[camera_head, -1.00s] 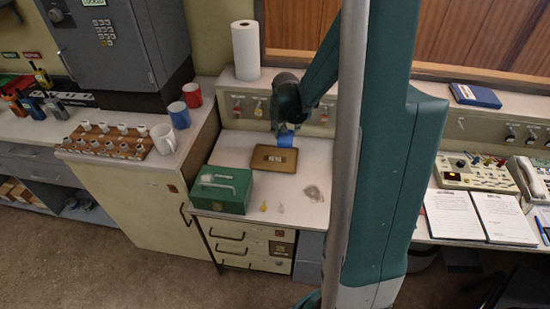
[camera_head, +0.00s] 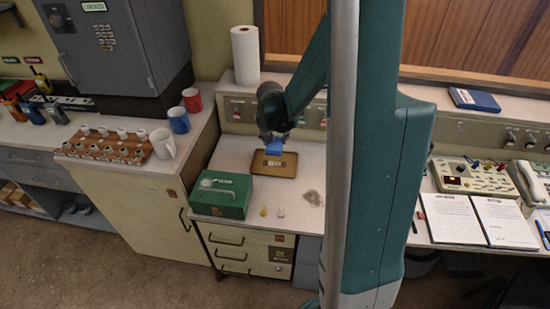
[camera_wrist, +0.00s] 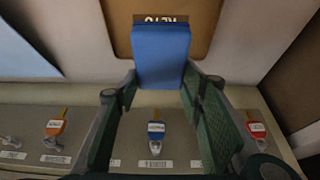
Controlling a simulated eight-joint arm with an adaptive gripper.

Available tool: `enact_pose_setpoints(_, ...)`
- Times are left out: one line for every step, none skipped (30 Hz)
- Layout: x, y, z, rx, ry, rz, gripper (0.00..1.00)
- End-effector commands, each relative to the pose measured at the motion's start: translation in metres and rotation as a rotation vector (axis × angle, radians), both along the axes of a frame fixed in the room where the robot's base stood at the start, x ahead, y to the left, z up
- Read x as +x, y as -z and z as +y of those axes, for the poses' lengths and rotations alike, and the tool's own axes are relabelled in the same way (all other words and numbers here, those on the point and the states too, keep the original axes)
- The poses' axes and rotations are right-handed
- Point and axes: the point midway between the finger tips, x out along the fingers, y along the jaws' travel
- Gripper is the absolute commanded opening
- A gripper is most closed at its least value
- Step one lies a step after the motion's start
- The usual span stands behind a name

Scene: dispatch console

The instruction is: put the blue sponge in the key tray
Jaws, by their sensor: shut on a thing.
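The blue sponge (camera_head: 274,147) is a small block held in my gripper (camera_head: 270,136); it also shows in the wrist view (camera_wrist: 161,55). There, the fingers are shut on it from both sides and it sticks out beyond their tips. In the wrist view the tray (camera_wrist: 117,22) lies behind the sponge.
A green cash box (camera_head: 222,196) stands left of the tray. A yellow item (camera_head: 264,211) and small clear objects lie in front. A paper towel roll (camera_head: 245,56) stands behind. Keys with coloured tags (camera_wrist: 156,130) hang along the back panel.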

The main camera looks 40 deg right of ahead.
Motion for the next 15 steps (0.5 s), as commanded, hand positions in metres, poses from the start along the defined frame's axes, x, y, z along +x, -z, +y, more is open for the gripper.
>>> enact_pose_setpoints(0.001, 0.008, 0.000, 0.000, 0.000, 0.000, 0.29)
enact_pose_setpoints(0.001, 0.012, 0.000, 0.000, 0.000, 0.000, 0.29)
enact_pose_setpoints(0.000, 0.018, 0.000, 0.000, 0.000, 0.000, 0.29)
enact_pose_setpoints(0.000, 0.022, 0.000, 0.000, 0.000, 0.000, 0.29)
enact_pose_setpoints(0.000, 0.026, 0.000, 0.000, 0.000, 0.000, 0.29)
enact_pose_setpoints(0.001, 0.031, 0.000, 0.000, 0.000, 0.000, 0.29)
enact_pose_setpoints(0.001, 0.036, 0.000, 0.000, 0.000, 0.000, 0.29)
enact_pose_setpoints(0.000, 0.039, 0.000, 0.000, 0.000, 0.000, 0.29)
enact_pose_setpoints(0.000, 0.043, 0.000, 0.000, 0.000, 0.000, 0.29)
enact_pose_setpoints(0.000, 0.046, 0.000, 0.000, 0.000, 0.000, 0.29)
enact_pose_setpoints(0.000, 0.048, 0.000, 0.000, 0.000, 0.000, 0.29)
enact_pose_setpoints(0.000, 0.050, 0.000, 0.000, 0.000, 0.000, 0.29)
enact_pose_setpoints(0.000, 0.051, 0.000, 0.000, 0.000, 0.000, 0.29)
enact_pose_setpoints(0.000, 0.052, 0.000, 0.000, 0.000, 0.000, 0.29)
enact_pose_setpoints(0.000, 0.052, 0.000, 0.000, 0.000, 0.000, 0.29)
